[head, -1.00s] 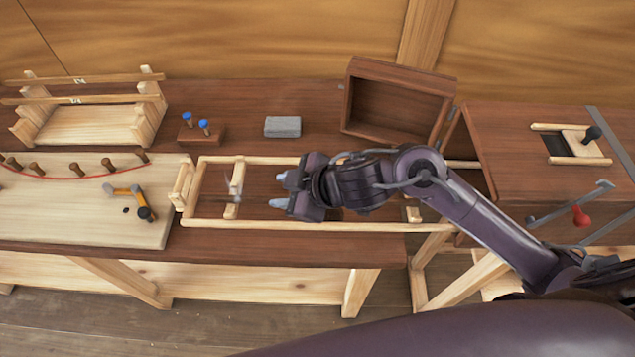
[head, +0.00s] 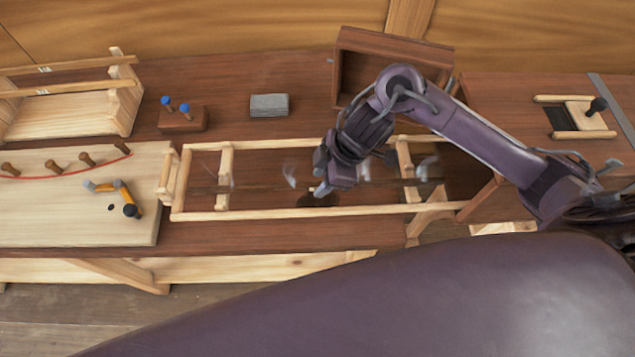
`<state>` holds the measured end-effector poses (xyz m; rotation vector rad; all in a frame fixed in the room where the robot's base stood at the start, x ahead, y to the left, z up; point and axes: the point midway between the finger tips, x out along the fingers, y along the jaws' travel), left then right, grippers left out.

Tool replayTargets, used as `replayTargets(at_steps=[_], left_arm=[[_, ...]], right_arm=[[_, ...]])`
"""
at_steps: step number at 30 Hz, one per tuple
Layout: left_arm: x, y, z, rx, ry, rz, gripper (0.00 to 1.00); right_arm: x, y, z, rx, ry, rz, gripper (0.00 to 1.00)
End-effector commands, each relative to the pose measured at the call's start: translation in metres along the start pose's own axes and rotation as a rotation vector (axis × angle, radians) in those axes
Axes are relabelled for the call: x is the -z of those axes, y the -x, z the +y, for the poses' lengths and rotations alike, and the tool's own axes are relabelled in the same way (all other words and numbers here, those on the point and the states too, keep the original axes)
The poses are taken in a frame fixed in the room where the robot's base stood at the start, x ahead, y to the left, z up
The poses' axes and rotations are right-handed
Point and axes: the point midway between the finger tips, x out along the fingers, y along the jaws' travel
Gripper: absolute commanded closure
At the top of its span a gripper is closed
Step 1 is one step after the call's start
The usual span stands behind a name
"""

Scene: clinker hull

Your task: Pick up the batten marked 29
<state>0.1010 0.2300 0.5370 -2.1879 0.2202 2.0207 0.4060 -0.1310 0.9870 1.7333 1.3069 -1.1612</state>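Two light battens lie across the rack at the left: an upper one (head: 80,64) and a lower one (head: 85,88). Each bears a small pale label whose number I cannot read with certainty. A long dark strip (head: 255,189) runs lengthwise in the low wooden frame (head: 250,214), with white wisps above it. I see no number on the strip. My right gripper (head: 322,174) is over the middle of this frame, fingertips apart, with nothing seen between them. It hides part of the strip; I cannot tell whether it touches it. My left gripper is not in view.
An open brown box (head: 350,45) stands behind my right arm. A grey block (head: 269,105) and a small stand with blue-topped pegs (head: 183,119) are on the bench. A pegged board (head: 60,215) with an orange-and-black tool (head: 122,195) lies at the left.

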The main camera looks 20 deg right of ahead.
Motion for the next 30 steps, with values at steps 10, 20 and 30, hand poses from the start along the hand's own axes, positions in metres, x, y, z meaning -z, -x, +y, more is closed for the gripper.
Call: replayTargets(at_steps=[10, 20, 30], left_arm=[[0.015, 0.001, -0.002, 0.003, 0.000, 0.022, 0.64], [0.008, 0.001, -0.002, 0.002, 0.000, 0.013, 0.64], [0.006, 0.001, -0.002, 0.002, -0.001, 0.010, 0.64]], right_arm=[[0.000, -0.009, 0.001, -0.002, 0.001, 0.000, 0.65], [0.000, -0.008, 0.001, -0.002, 0.001, 0.000, 1.00], [0.001, -0.006, 0.001, -0.004, 0.002, 0.001, 1.00]])
